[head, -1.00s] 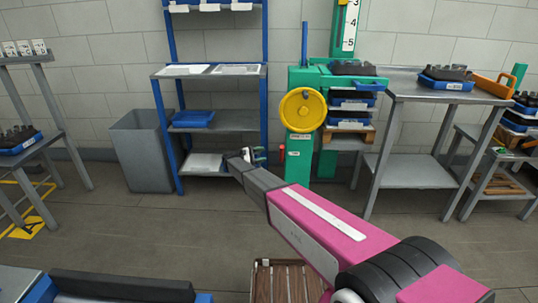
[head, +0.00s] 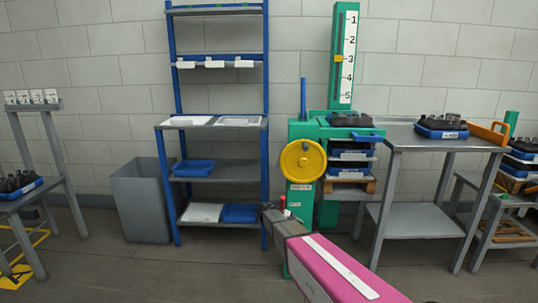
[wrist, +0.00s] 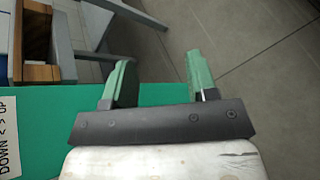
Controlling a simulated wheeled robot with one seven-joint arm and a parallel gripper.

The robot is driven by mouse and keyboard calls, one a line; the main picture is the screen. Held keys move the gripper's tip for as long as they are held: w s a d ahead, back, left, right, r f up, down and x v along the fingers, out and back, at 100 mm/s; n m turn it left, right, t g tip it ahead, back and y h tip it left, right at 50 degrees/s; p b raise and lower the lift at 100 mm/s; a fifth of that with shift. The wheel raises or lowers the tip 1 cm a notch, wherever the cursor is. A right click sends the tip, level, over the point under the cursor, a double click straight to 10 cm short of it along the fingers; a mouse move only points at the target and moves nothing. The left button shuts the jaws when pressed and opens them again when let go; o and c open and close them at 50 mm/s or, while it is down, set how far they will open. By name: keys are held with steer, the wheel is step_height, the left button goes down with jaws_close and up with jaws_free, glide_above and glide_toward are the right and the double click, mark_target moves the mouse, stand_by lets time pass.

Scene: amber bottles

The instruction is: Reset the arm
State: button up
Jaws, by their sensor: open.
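My gripper (wrist: 158,85) shows in the wrist view with its two green fingers spread apart and nothing between them. Below it are the grey floor and, at the left, part of a green surface. In the head view my pink arm reaches up from the bottom right, and its dark end is in front of the foot of the green lift (head: 301,195) with the yellow handwheel (head: 303,161). The fingers are too small to make out there.
A blue-framed shelf rack (head: 212,121) with trays stands left of the lift, beside a grey bin (head: 141,200). A grey table (head: 415,219) stands to the right. A small stand with a bottle crate (head: 20,190) is at the far left.

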steer(key=s+d+m+y, duration=0.2)
steer(key=s+m+y, duration=0.1)
steer(key=s, duration=0.5)
steer(key=s+d+r+m+y, duration=0.1)
steer(key=s+d+m+y, duration=0.1)
steer(key=s+y, duration=0.3)
steer(key=s+d+r+m+y, duration=0.1)
steer(key=s+m+y, duration=0.3)
steer(key=s, duration=0.7)
steer(key=shift+d+r+t, duration=0.25)
steer(key=shift+d+t, duration=0.05)
steer(key=shift+d, duration=0.2)
